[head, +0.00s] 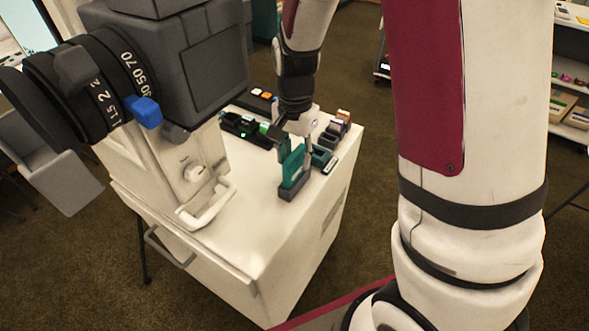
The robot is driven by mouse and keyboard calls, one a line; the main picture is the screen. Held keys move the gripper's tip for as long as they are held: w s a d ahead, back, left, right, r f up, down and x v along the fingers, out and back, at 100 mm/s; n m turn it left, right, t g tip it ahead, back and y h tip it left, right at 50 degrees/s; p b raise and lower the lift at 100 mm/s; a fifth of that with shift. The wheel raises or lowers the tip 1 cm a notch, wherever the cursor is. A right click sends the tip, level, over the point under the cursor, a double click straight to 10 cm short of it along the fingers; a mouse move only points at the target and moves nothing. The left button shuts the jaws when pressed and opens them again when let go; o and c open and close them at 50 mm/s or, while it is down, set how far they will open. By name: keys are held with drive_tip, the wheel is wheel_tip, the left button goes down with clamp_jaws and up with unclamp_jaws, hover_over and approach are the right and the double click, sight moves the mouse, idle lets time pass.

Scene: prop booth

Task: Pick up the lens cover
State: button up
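My gripper (296,148) points down over the white cabinet top, with its fingers at a teal upright piece (293,167). The piece stands in a small grey base. The fingers seem to be on either side of its upper part, but I cannot tell whether they touch it. I cannot make out for sure which thing is the lens cover. A big grey camera (212,65) with a black lens (95,85) stands at the left. A dark round disc (35,105) shows at the lens's front end, and a grey flap-like piece (50,165) hangs below it.
The white cabinet (255,235) has bare top in front of the teal piece. Dark blocks, some with green or orange parts (240,127), lie behind my gripper. More small boxes (338,127) stand to its right. The camera mount crowds the left. Shelves (571,100) stand far right.

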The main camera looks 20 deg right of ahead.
drive_tip(key=shift+c, duration=0.5)
clamp_jaws()
